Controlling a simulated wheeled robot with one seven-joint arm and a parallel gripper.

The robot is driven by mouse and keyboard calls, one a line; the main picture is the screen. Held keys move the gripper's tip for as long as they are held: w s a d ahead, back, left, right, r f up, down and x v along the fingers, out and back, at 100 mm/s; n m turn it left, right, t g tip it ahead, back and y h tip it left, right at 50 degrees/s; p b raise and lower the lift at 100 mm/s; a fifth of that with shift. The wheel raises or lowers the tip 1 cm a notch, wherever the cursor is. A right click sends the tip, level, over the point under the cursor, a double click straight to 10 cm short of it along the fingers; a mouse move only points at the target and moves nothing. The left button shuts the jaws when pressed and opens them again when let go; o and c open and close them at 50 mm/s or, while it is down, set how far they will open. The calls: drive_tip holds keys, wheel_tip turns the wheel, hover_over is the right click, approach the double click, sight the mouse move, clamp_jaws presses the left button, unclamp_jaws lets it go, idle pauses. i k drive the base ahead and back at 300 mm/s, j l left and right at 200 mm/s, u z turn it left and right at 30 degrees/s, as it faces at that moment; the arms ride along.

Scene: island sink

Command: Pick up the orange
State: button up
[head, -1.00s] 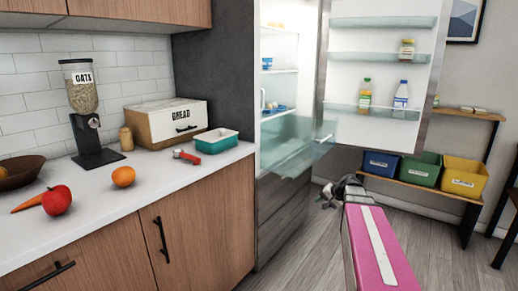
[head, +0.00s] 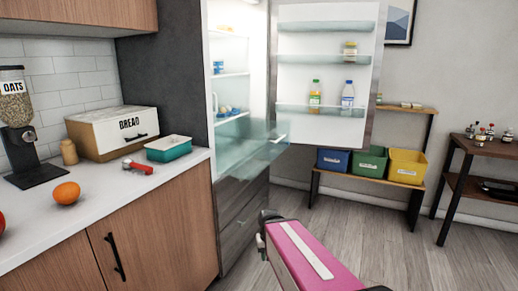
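The orange (head: 67,193) lies on the white counter (head: 110,205) at the left of the head view, near the front edge and in front of the oats dispenser. My arm, with a pink link, reaches in from the bottom of the view. My gripper (head: 264,236) is at the far end of this link, low in front of the fridge drawers and well to the right of the orange. It is small and mostly hidden behind the link, so I cannot make out its fingers.
A bread box (head: 112,133), a teal dish (head: 169,148), a red-handled tool (head: 138,167) and an oats dispenser (head: 18,125) stand on the counter. The fridge door (head: 325,85) is open. Colored bins (head: 369,163) sit on a shelf behind. Floor at right is clear.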

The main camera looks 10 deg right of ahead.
sight(66, 193)
drive_tip(key=k+u, duration=0.15)
drive_tip(key=u, duration=1.65)
drive_tip(key=k, duration=0.2)
drive_tip(key=i+l, duration=0.1)
drive_tip(key=i, duration=0.4)
